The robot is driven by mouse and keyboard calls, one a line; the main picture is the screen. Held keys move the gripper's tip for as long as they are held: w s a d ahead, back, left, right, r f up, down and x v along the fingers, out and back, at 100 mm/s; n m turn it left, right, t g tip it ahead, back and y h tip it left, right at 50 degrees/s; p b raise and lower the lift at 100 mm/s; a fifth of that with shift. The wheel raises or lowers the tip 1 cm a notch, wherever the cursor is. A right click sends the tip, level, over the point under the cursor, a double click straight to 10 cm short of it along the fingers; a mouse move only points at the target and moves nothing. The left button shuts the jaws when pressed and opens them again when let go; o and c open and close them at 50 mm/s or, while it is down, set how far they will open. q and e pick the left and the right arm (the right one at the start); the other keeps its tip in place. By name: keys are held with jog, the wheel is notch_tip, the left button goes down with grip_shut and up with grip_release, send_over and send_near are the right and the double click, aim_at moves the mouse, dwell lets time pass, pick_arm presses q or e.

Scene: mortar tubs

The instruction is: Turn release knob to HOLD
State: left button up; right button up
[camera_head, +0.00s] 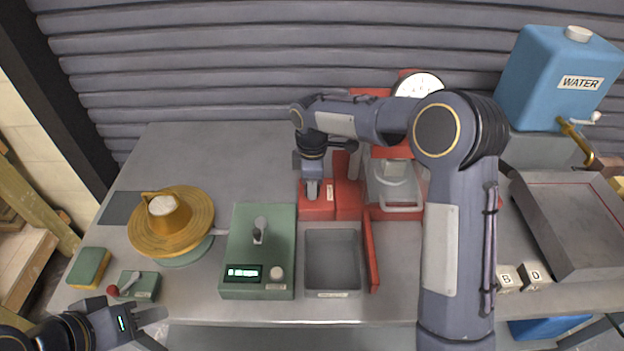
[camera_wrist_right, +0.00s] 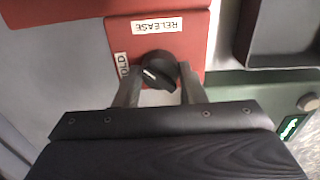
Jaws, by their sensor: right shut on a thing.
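The black release knob (camera_wrist_right: 157,68) sits on the face of a red box (camera_wrist_right: 195,45), seen in the right wrist view. A RELEASE label (camera_wrist_right: 157,27) lies above it, upside down, and a partly covered HOLD label (camera_wrist_right: 122,65) lies to its left. The knob's short white mark slants toward the upper left, roughly on the HOLD side. My right gripper (camera_wrist_right: 158,88) is shut on the knob, one finger on each side. In the head view my right gripper (camera_head: 312,190) reaches down to the red box (camera_head: 317,210) and hides the knob. My left gripper (camera_head: 158,328) is open and empty at the front left.
A green device with a display (camera_head: 258,275) and a grey bin (camera_head: 333,262) stand in front of the red box. A yellow conical piece (camera_head: 172,228), a sponge (camera_head: 89,267) and a small lever box (camera_head: 140,285) are left. A blue water tank (camera_head: 555,80) stands back right.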

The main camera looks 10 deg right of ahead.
jog(key=n+p, duration=0.1)
jog(key=n, duration=0.3)
jog(key=shift+n, duration=0.3)
jog(key=shift+n+p, duration=0.65)
jog(key=shift+n, duration=1.65)
jog(key=o, duration=1)
